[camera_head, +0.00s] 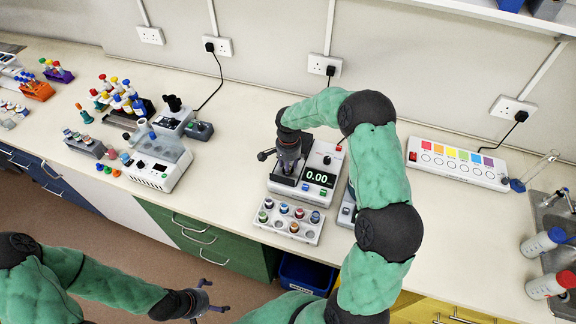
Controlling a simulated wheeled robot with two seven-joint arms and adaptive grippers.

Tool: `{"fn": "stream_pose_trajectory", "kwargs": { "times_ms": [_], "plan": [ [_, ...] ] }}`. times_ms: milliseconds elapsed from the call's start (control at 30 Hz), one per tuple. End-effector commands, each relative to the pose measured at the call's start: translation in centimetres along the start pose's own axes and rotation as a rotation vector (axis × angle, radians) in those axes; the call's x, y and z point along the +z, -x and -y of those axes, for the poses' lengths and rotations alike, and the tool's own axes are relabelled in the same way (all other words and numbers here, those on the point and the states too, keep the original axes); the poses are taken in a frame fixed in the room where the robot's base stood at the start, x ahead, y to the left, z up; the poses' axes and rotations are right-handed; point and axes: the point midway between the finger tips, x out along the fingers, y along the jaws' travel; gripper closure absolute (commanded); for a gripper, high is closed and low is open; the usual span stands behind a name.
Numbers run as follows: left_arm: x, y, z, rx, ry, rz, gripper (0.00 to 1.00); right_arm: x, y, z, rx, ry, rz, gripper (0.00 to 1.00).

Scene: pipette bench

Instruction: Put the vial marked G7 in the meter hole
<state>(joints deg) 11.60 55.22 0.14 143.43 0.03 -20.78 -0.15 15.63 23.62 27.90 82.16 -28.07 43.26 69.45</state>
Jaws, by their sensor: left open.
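The meter (318,178) is a white box with a dark display reading 0.00. Its hole is not visible; my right gripper covers the meter's left part. A white rack (262,222) in front of the meter holds several vials with coloured caps, and some of its holes look empty. The vial marks are too small to read, so I cannot tell which is G7. My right gripper (284,170) points down over the meter; its fingertips and anything between them are unclear. My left gripper (215,296) is open and empty, low in front of the bench, away from the rack.
A white instrument (157,172) and several small racks and bottles crowd the bench on the left. A white strip with coloured squares (458,164) lies to the right. Wash bottles (543,243) stand near the sink. The bench right of my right arm has free room.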

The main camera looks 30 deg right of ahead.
Motion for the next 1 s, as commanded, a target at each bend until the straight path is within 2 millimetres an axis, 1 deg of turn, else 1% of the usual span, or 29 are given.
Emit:
{"fn": "stream_pose_trajectory", "kwargs": {
  "times_ms": [33,500,633,767,867,1000],
  "plan": [
    [0.0,-0.1,0.0,0.000,0.000,0.000,0.00,0.8,-1.1,-0.6,0.021,0.006,0.018,0.53],
    [0.0,-0.1,0.0,0.000,0.000,0.000,0.00,0.9,-1.1,-0.8,0.027,0.007,0.021,0.53],
    [0.0,0.3,-0.1,0.000,0.000,0.000,0.00,0.9,-0.7,-0.8,0.027,0.007,0.021,0.53],
    [0.1,1.4,-0.5,0.000,0.000,0.000,0.00,0.9,0.5,-0.7,0.027,0.007,0.021,0.53],
    [0.0,1.2,-0.4,0.000,0.000,-0.001,0.00,0.7,2.4,-0.4,0.018,0.006,0.013,0.53],
    [0.1,1.1,-0.4,0.000,0.000,0.000,0.00,0.5,5.6,-0.3,0.014,0.005,0.011,0.53]
  ]
}}
